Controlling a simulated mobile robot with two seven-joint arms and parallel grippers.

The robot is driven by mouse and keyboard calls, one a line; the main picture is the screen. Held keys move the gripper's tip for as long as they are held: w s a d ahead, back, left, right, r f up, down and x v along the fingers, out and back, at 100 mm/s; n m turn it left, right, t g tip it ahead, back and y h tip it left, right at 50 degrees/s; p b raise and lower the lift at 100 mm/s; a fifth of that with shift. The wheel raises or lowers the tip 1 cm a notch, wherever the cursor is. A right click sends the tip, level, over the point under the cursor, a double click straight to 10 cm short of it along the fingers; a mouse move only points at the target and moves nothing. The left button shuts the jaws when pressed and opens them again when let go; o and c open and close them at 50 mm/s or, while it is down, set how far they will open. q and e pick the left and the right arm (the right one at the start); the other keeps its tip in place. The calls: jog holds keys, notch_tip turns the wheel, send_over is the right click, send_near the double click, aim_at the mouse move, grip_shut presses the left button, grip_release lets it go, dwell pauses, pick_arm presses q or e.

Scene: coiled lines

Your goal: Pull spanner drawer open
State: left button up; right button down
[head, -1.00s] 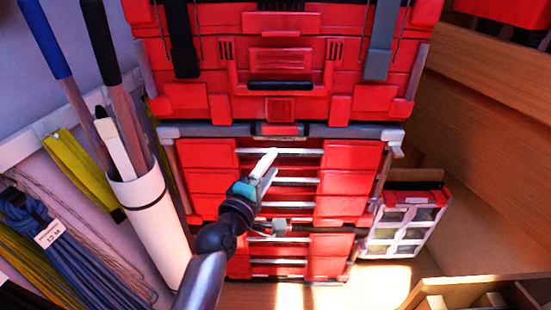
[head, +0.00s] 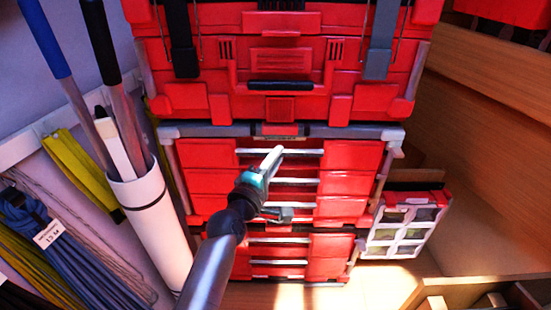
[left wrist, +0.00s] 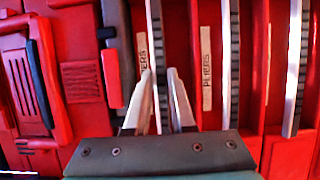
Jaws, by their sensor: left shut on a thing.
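The red drawer cabinet (head: 345,182) has several drawers with pale bar handles. My left gripper (head: 272,157) is at the top drawer's handle (head: 306,151). In the left wrist view, the left gripper's two fingers (left wrist: 160,95) are shut on this handle (left wrist: 156,40), one finger on each side. A label (left wrist: 142,50) beside the held handle is partly hidden by a finger and I cannot read it fully. The neighbouring label (left wrist: 206,55) reads PLIERS. The top drawer looks flush with the others. My right gripper is not in view.
A red toolbox (head: 285,60) sits on the cabinet. A white tube (head: 150,225) with long-handled tools stands to the left, near hanging coiled lines (head: 65,240). A small clear-windowed case (head: 408,225) stands to the right, near a wooden wall (head: 480,130).

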pick_arm(q)
grip_shut()
dwell(0.4)
jog(key=shift+s, duration=0.1)
dwell(0.6)
